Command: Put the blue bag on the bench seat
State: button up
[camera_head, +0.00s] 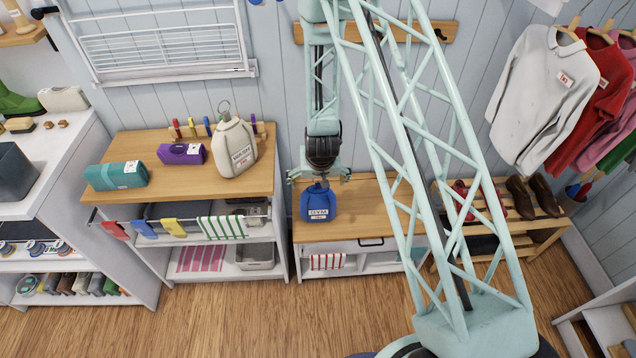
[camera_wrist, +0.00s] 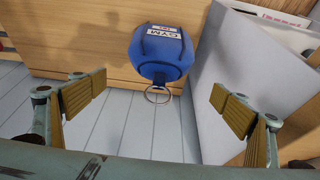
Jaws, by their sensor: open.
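The blue bag (camera_head: 318,204) with a white GYM label stands upright on the left part of the wooden bench seat (camera_head: 365,207). My gripper (camera_head: 319,177) is directly above the bag and open. In the wrist view, the bag (camera_wrist: 160,58) and its metal ring (camera_wrist: 157,95) show between the spread fingers of my gripper (camera_wrist: 158,100). Neither finger touches the bag or the ring. The bag's underside is hidden.
A counter (camera_head: 130,150) left of the bench holds a teal roll (camera_head: 116,175), a purple roll (camera_head: 181,154) and a cream bag (camera_head: 234,148). A shoe rack (camera_head: 520,233) stands to the right. Shirts (camera_head: 548,95) hang above it. My arm's lattice hides part of the bench.

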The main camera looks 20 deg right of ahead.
jog(key=shift+r, duration=0.1)
dwell(0.5)
jog(key=s+a+r, duration=0.1)
jog(key=s+r, duration=0.3)
jog(key=r, duration=0.9)
jog(key=s+r+n+y, duration=0.1)
jog(key=s+r, duration=0.3)
jog(key=r, duration=0.8)
jog(key=s+a+r, duration=0.1)
jog(key=s+r, duration=0.3)
jog(key=r, duration=0.9)
jog(key=s+d+r, duration=0.1)
jog(key=s+r, duration=0.5)
jog(key=s, duration=0.6)
jog(key=s+d+r, duration=0.1)
jog(key=s+r, duration=0.5)
jog(key=s, duration=0.6)
jog(key=s+d+r+n, duration=0.1)
jog(key=s+r, duration=0.6)
jog(key=s, duration=0.5)
